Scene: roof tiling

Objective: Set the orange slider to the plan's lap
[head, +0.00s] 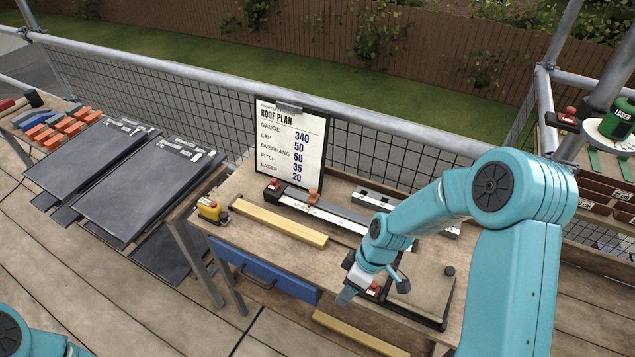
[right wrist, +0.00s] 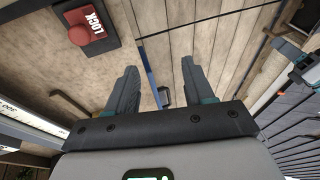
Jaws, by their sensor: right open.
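My right gripper (head: 346,297) is low near the bench's front edge, well to the right of and nearer than the slider. In the right wrist view its jaws (right wrist: 160,85) are open and empty.
A red lock button (right wrist: 85,32) is close by the right gripper. Dark slates (head: 140,185) are stacked at left. My right arm hides the bench's right part.

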